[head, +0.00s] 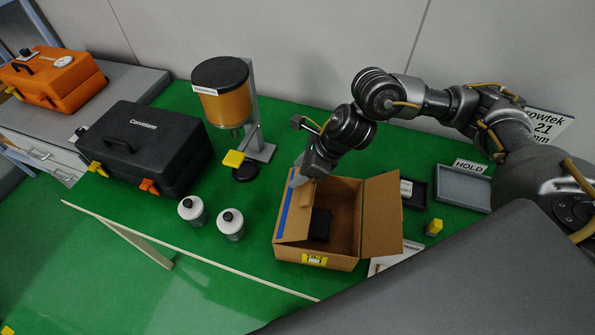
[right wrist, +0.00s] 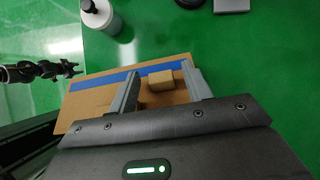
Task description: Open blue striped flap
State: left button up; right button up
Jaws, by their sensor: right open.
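An open cardboard box (head: 340,263) stands on the green table. Its left flap with the blue stripe (head: 292,215) slants over the left part of the opening. In the right wrist view the flap's blue stripe (right wrist: 108,79) runs across, with a small tan block (right wrist: 160,80) on the flap. My right gripper (head: 298,180) is at the flap's far end. In its wrist view the right gripper (right wrist: 163,82) is open, its fingers on either side of the block. I cannot tell whether they touch it. My left gripper does not show in the head view.
The box's right flap (head: 382,215) stands open, and a dark object (head: 320,225) lies inside. Two white bottles (head: 230,224) and a dispenser (head: 222,92) stand left of the box. Black case (head: 140,145) is farther left. Grey tray (head: 463,187) is at right.

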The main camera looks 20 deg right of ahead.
jog(key=b+v, duration=0.1)
jog(key=v, duration=0.8)
jog(key=shift+d, duration=0.15)
jog(key=shift+s+r, duration=0.1)
jog(key=shift+s, duration=0.05)
